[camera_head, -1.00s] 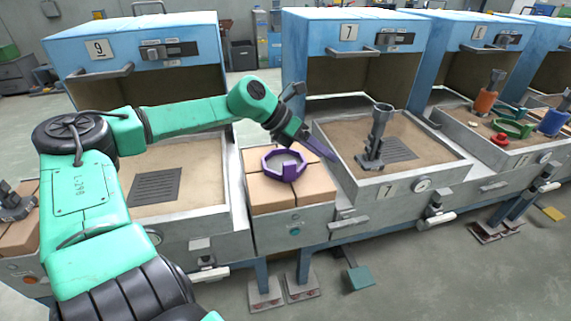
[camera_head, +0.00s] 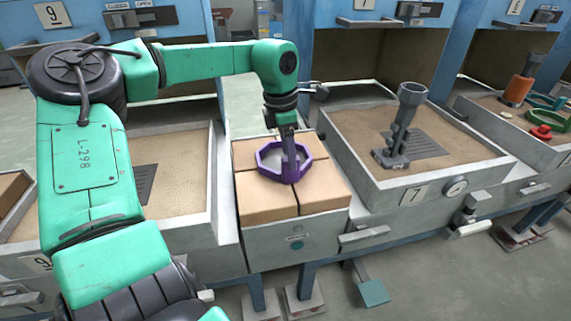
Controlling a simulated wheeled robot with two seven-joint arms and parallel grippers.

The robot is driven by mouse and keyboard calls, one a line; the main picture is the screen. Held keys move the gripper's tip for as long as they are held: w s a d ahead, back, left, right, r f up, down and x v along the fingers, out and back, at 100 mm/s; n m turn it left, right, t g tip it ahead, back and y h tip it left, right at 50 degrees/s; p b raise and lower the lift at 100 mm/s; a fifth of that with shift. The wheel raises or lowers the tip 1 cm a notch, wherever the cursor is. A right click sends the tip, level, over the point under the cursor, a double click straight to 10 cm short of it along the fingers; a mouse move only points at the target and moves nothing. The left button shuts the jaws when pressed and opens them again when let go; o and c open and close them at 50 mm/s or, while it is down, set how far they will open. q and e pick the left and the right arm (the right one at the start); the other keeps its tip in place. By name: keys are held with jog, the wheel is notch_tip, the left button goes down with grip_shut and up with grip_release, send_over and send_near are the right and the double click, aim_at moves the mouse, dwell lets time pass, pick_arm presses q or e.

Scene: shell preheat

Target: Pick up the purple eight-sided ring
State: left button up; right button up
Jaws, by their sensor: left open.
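The purple eight-sided ring (camera_head: 268,172) lies flat on the tan blocks of the stand between two sand trays. My left gripper (camera_head: 291,176) points down at the ring's right side, with a finger in front of the ring's near right wall. The gripper is open; whether it touches the ring cannot be told. Part of the ring's right side is hidden behind the finger. My right gripper does not show.
The tan-block stand (camera_head: 265,205) has a grey metal front. Right of it is sand tray 7 (camera_head: 460,160) with a grey upright fixture (camera_head: 405,125). Left is another sand tray (camera_head: 185,160). An orange cylinder (camera_head: 518,88) and green ring stand in the far right tray.

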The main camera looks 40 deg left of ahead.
pick_arm(q)
jog(key=f, duration=0.4)
jog(key=shift+d+f, duration=0.2)
jog(key=shift+d, duration=0.2)
jog(key=shift+w+f, duration=0.2)
jog(key=shift+f, duration=0.15)
jog(key=shift+r, duration=0.1)
grip_shut()
dwell(0.5)
